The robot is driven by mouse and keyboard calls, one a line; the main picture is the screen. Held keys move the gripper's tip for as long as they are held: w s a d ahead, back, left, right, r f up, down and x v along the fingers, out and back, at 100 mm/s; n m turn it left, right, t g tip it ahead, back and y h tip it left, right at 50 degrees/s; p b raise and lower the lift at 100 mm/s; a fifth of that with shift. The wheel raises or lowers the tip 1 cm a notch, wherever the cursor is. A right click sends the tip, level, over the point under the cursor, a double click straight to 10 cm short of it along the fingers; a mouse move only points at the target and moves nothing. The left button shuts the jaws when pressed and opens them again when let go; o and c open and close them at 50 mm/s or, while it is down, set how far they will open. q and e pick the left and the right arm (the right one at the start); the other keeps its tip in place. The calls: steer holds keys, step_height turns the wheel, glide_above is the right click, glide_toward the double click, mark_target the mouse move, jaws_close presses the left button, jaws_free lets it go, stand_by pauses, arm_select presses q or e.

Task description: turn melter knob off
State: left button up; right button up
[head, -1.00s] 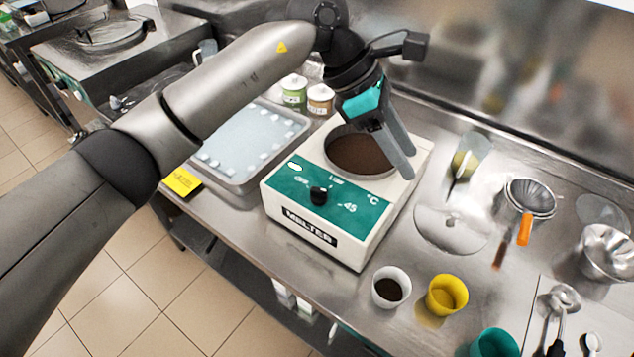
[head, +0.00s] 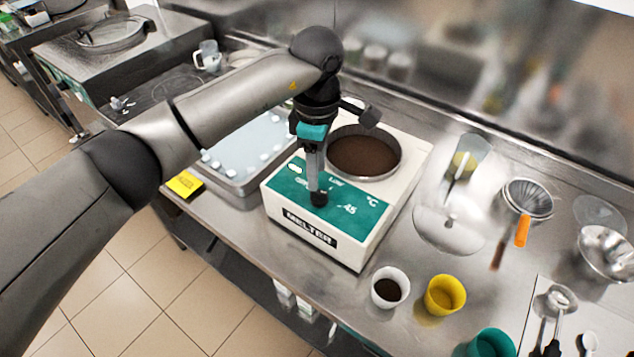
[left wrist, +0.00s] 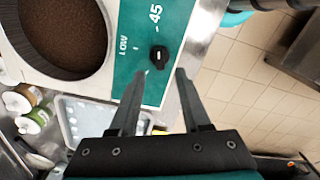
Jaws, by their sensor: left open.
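The melter (head: 352,240) is a white box with a green front panel and a round pot of dark brown contents. Its black knob (head: 319,199) sits on the panel near the LOW and 45 markings. In the left wrist view the knob (left wrist: 158,57) lies just beyond and between the fingertips, with its white mark seen on top. My left gripper (head: 314,190) points down over the panel at the knob, partly covering the markings. In the left wrist view my left gripper (left wrist: 160,75) is open, with nothing between its fingers. My right gripper is in neither view.
A metal tray (head: 238,184) with a pale sheet stands left of the melter. A white cup (head: 390,287), a yellow cup (head: 445,295) and a teal cup (head: 492,344) stand near the counter's front edge. A strainer (head: 527,199) and a metal bowl (head: 607,252) are farther right.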

mark_target(319, 196)
arm_select(q)
steer(key=shift+f, duration=2.65)
jaws_close()
